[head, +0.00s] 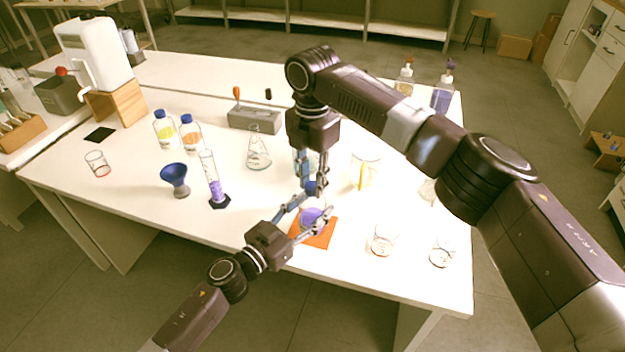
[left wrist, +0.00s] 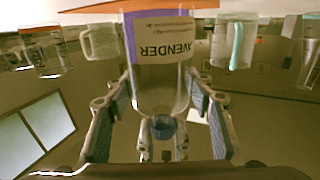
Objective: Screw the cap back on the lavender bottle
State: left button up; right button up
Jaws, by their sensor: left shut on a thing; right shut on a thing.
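The lavender bottle (head: 311,217) stands on the orange mat (head: 321,238). It has purple contents and a label that reads "LAVENDER" in the left wrist view (left wrist: 162,60), where it appears upside down. My left gripper (head: 308,212) is shut around its body from the front left. The blue cap (head: 311,187) is at the bottle's mouth and also shows in the left wrist view (left wrist: 165,128). My right gripper (head: 313,184) points down from above and is shut on the cap. The cap looks in line with the neck; I cannot tell how far it is threaded.
Glass beakers (head: 382,241) (head: 441,254) stand right of the mat. A clear jug (head: 364,171) stands behind, right. A blue funnel (head: 174,176), a cylinder with purple liquid (head: 216,190) and a flask (head: 258,157) stand left. A grey block (head: 255,119) is farther back. The table's front edge is close.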

jog(key=shift+f, duration=0.55)
